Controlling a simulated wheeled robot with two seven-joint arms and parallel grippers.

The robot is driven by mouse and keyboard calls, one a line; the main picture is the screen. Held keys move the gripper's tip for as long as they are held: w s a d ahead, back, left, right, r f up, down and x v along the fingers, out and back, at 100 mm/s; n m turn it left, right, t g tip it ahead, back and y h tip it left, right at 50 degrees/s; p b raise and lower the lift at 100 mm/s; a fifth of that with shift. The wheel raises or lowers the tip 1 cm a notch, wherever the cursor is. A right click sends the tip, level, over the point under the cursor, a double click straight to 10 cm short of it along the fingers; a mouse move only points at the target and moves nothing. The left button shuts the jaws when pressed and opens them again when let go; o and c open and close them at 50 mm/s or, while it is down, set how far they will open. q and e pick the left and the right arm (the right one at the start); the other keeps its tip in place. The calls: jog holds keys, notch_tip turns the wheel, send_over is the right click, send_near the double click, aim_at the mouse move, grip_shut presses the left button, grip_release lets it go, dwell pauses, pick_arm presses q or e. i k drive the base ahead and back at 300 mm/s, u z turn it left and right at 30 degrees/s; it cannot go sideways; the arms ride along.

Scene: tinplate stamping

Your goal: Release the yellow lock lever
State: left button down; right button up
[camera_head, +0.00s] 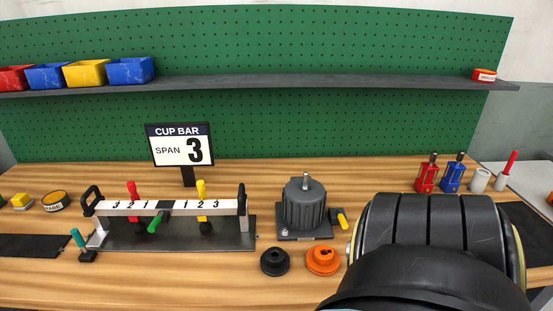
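A yellow-handled lever (342,219) sticks out at the right side of a grey ribbed motor-like unit (304,205) on a dark base plate. Another yellow handle (201,188) stands upright behind the right half of the white numbered bar (165,208). A red handle (132,189) stands behind its left half, and a green handle (155,223) tilts at its middle. I cannot tell from the view which yellow handle is the lock lever. Neither of my grippers shows. A large black part of my own arm fills the lower right.
A sign reading CUP BAR SPAN 3 (181,146) stands behind the bar. A black disc (275,262) and an orange disc (322,260) lie in front of the grey unit. Red (427,174) and blue (454,174) tools stand at back right. A teal-handled piece (79,241) stands left.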

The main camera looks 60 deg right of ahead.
aim_at(342, 220)
jog(key=u, duration=0.2)
jog(key=k, duration=0.95)
